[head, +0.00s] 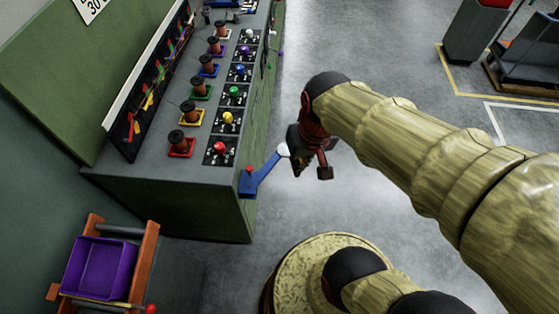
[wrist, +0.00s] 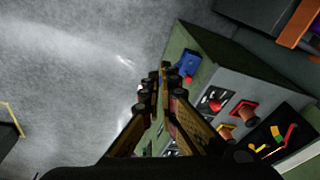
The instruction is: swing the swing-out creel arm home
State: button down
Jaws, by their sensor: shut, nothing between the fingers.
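The swing-out creel arm (head: 264,171) is a blue bar at the near right corner of the green bench. It sticks out over the aisle from a blue bracket with a red knob and ends in a white tip (head: 284,150). The bracket (wrist: 187,62) also shows in the wrist view; most of the bar is hidden behind my fingers there. My gripper (head: 299,168) is shut and empty, just right of the white tip. I cannot tell whether it touches the tip. In the wrist view my gripper's fingers (wrist: 161,82) are together.
The bench top (head: 150,182) carries several coloured spool holders and a row of coloured knobs. A purple bin (head: 103,268) in an orange-framed stand is at the lower left. A round pedestal (head: 290,262) stands at the bottom.

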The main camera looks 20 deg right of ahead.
aim_at(271, 169)
jog(key=w+d+f+m+y+p, duration=0.1)
jog(key=w+f+m, duration=0.2)
jog(key=f+m, duration=0.45)
jog(key=w+d+f+m+g+y+p, duration=0.1)
jog(key=w+f+m+p, duration=0.15)
jog(key=f+m, duration=0.5)
jog(key=w+d+f+m+y+p, duration=0.1)
jog(key=w+f+m, duration=0.3)
jog(key=f+m, duration=0.3)
jog(key=w+d+f+m+t+h, duration=0.1)
jog(key=w+d+f+m+h, duration=0.1)
jog(key=w+d+m, duration=0.3)
jog(key=w+a+f+b, duration=0.2)
jog(key=f+b, duration=0.1)
jog(key=f, duration=0.1)
jog(key=w+a+f+m+b, duration=0.1)
jog(key=a+f+b, duration=0.1)
jog(key=f, duration=0.3)
jog(key=shift+w+b, duration=0.4)
jog(key=shift+b, duration=0.15)
jog(key=shift+w+a, duration=0.1)
